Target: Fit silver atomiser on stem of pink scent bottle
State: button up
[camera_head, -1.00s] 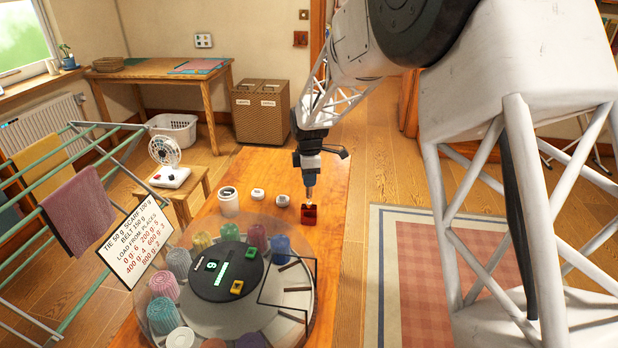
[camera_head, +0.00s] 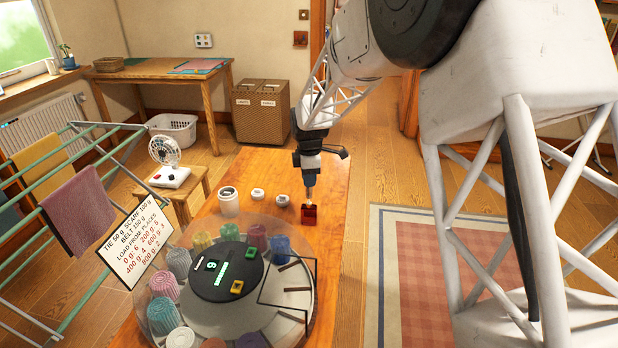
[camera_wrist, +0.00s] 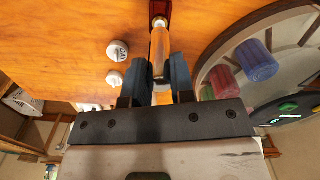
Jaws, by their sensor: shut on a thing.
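My gripper (camera_head: 310,186) points down above the table, its two blue fingers shut on a slim shiny cylinder, the silver atomiser (camera_wrist: 160,48), which mirrors the orange wood. Below it stands a small dark red, squarish bottle (camera_head: 309,215), the only thing here that could be the pink scent bottle. Part of this bottle also shows at the top of the wrist view (camera_wrist: 161,8). The atomiser's far end lies in line with the bottle's top. The stem is hidden, and I cannot tell whether the atomiser touches or surrounds it.
A round turntable (camera_head: 262,318) with several coloured ribbed pots stands close by at the front. A white jar (camera_head: 229,203) and two small white round pieces (camera_head: 257,195) (camera_head: 282,200) lie left of the bottle. A sign (camera_head: 135,247) stands at the left. Bare tabletop (camera_head: 330,180) lies behind.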

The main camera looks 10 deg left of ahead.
jog(key=shift+f, duration=1.1)
dwell(2.1)
